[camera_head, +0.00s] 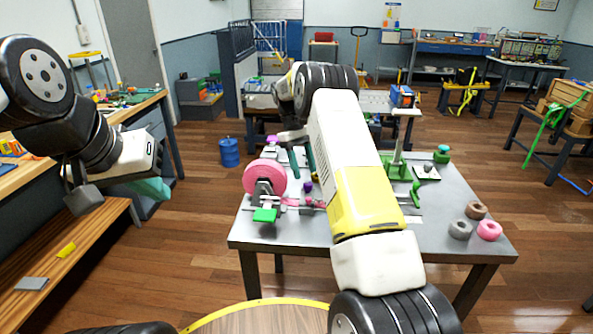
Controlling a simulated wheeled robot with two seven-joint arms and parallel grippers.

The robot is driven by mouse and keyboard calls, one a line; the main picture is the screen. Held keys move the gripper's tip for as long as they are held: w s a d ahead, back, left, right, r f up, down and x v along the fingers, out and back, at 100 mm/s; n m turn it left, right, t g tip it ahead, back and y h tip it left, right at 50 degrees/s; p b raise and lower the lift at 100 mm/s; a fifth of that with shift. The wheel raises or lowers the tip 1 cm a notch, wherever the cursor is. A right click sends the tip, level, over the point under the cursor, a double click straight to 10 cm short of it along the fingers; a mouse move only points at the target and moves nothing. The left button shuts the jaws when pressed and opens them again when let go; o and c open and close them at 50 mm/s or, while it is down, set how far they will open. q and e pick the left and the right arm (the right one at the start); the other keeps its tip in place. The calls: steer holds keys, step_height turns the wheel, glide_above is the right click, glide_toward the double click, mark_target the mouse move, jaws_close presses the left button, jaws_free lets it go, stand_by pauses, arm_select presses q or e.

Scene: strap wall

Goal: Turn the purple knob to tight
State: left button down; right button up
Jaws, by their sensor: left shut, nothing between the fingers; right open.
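A small purple knob (308,187) sits on the metal table, beside a large pink disc (265,177). My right gripper (303,170) is over the table, just above and near the purple knob. Its two dark teal fingers point down and stand apart, with nothing visible between them. Whether a finger touches the knob is too small to tell. My own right arm hides the middle of the table. My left gripper (151,189) is shut and empty at the left, well away from the table. Any tight marking by the knob is not legible.
The grey table (258,232) also holds a green stand (397,169) and several rings, one of them pink (489,230), at its right end. A green block (265,215) is near the front edge. A blue barrel (229,153) stands on the floor behind left.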

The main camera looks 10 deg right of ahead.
steer(key=shift+v, duration=1.85)
steer(key=s+r+m+t+y, duration=0.2)
steer(key=s+r+t, duration=0.3)
steer(key=s+r, duration=1.15)
steer(key=s+a+m+t+y, duration=0.2)
steer(key=s+t, duration=0.3)
steer(key=s, duration=1.5)
steer(key=shift+a+r+m, duration=0.35)
steer(key=shift+a+m, duration=0.15)
steer(key=shift+a, duration=0.1)
